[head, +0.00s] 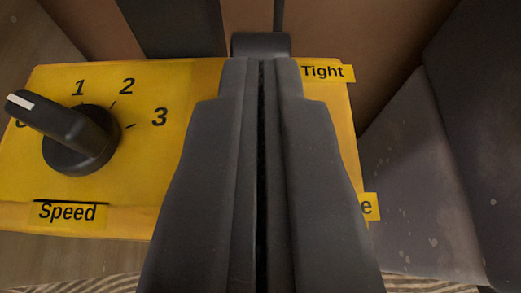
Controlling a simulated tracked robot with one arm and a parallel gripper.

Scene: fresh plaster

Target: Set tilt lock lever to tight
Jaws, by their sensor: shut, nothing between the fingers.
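My gripper (261,62) is shut and empty, its two dark fingers pressed together over the yellow panel (185,75). A dark grey block (261,44) shows just beyond the fingertips at the panel's far edge. It may be part of the tilt lock lever, but I cannot tell. The fingers hide the panel around it, and I cannot tell whether they touch it. The "Tight" label (323,72) is right of the fingertips. A second label (368,206) lower on the right edge is mostly hidden, with only a final "e" readable.
A black speed knob (80,140) stands up from the panel's left side, its white-tipped pointer turned to the upper left. The "Speed" label (67,212) is below it. Dark grey slabs (425,175) rise close by at the right. A dark upright (175,25) stands behind the panel.

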